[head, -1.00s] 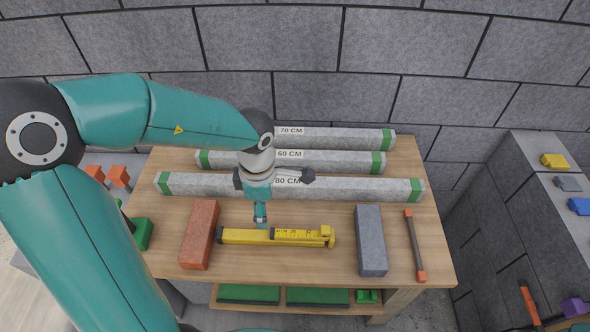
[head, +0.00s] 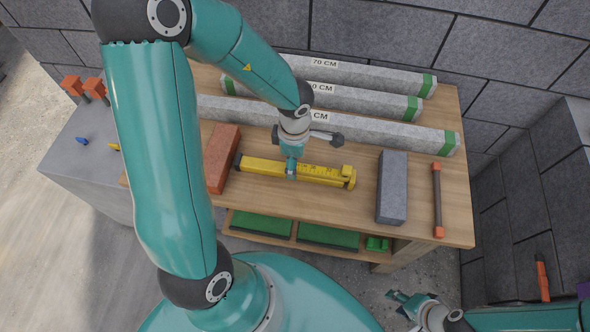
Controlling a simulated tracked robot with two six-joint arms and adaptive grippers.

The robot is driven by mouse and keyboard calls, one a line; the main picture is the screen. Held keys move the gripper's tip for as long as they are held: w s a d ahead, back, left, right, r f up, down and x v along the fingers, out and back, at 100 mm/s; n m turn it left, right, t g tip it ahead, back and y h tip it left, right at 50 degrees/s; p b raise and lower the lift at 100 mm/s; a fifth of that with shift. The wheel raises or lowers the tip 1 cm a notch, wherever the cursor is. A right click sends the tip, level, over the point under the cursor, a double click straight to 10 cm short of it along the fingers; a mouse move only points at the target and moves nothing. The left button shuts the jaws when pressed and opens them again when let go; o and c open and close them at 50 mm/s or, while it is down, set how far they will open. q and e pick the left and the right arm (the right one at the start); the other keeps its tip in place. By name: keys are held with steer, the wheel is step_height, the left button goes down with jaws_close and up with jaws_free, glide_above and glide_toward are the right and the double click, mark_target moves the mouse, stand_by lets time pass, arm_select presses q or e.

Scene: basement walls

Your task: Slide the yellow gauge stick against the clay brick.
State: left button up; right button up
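The yellow gauge stick (head: 325,175) lies on the wooden table (head: 285,205), with measuring marks on its upper section. Its dark left end is at the right side of the red clay brick (head: 222,160); I cannot tell whether they touch or a thin gap is left. My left gripper (head: 291,172) points down at the middle of the stick, overlapping it; its far finger is hidden, so its opening is unclear. My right gripper (head: 402,303) is low at the bottom right, off the table, with its fingers apart and empty.
A grey block (head: 392,188) and a dark rod with orange ends (head: 437,200) lie right of the stick. Several grey bars with green ends, including the 70 CM bar (head: 375,76), lie behind. Green trays (head: 328,237) sit on the shelf below. Clear table lies before the stick.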

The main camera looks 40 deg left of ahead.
arm_select(q)
steer(key=shift+f+b, duration=0.65)
steer(key=shift+f, duration=1.35)
jaws_close()
steer(key=shift+s+a+p, duration=0.35)
steer(key=shift+a+p, duration=0.2)
steer(key=shift+a, duration=0.1)
jaws_free()
